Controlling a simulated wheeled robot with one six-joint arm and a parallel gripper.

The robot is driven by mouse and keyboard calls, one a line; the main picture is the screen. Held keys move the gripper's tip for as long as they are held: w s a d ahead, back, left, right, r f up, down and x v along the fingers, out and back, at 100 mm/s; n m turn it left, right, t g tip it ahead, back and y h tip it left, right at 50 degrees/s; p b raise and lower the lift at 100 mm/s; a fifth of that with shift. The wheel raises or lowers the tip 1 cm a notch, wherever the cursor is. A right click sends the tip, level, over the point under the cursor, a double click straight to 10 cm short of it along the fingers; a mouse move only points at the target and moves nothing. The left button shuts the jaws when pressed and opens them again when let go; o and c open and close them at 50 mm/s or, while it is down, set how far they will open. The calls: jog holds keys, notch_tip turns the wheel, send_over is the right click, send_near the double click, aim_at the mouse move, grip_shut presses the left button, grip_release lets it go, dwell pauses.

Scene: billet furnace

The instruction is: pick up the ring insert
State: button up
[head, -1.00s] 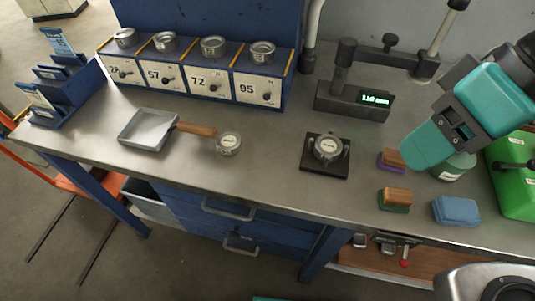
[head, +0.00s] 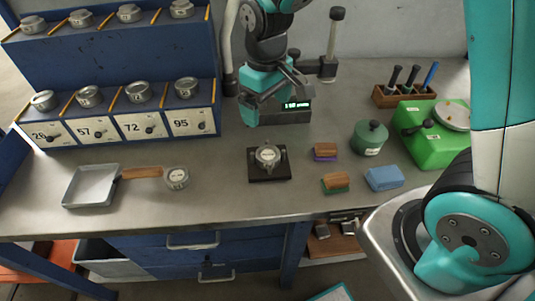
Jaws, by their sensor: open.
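Several round grey metal pieces look like ring inserts, and I cannot tell which one the task means. One (head: 267,156) sits on a black square plate (head: 282,173) in the middle of the bench. Another (head: 177,178), with a pale label on top, lies on the bench by a wooden handle. More stand on the blue rack (head: 205,85), in a lower row above the numbers 57, 72 and 95 and in an upper row. My gripper (head: 272,98) is open and empty, above the bench behind the black plate, partly in front of the gauge with the green display (head: 296,105).
A shallow grey pan (head: 91,187) with a wooden handle lies at left. Wooden-topped blocks (head: 335,183), a blue block (head: 384,178), a green round pot (head: 370,139) and a green box (head: 433,145) crowd the right. The front middle of the bench is clear.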

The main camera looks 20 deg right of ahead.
jog(key=p, duration=0.1)
send_near(268, 153)
notch_tip(268, 153, down, 5)
jog(key=shift+w+a+f, duration=0.1)
jog(key=shift+w, duration=0.05)
jog(key=shift+s+f+p, duration=0.2)
jog(key=shift+f+p, duration=0.9)
jog(key=shift+f, duration=1.5)
jog(key=c, duration=1.4)
jog(key=shift+r, duration=0.1)
